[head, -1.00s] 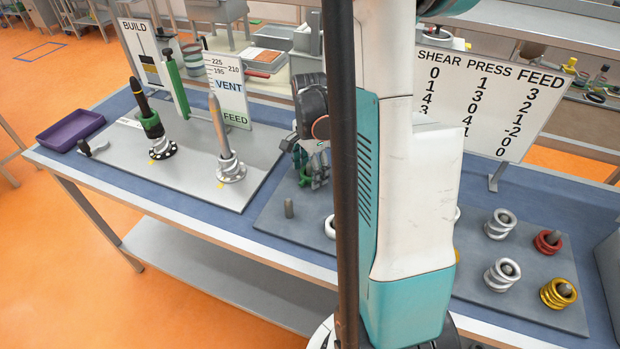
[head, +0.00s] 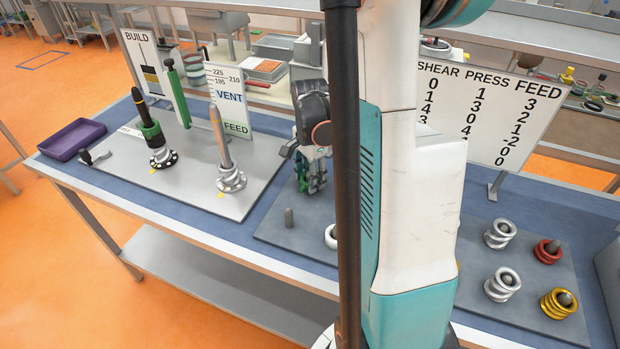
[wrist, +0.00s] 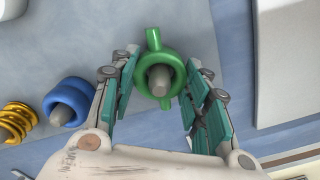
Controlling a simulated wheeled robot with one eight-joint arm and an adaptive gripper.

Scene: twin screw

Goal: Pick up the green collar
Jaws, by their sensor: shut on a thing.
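The green collar (wrist: 158,55) is a ring with two stubs, one pointing up and one down in the wrist view. It sits around a grey peg (wrist: 158,80), whose tip shows through the ring. My gripper (wrist: 160,75) is shut on the green collar, with teal fingers on either side of the ring. In the head view my gripper (head: 312,180) is low over the grey board, left of my arm; the collar is hard to make out there among the fingers.
A blue collar (wrist: 70,100) and a yellow one (wrist: 20,120) stand on pegs to the left in the wrist view. Silver, red and gold collars (head: 558,302) stand at the right. Two twin screw spindles (head: 220,145) stand on the left board.

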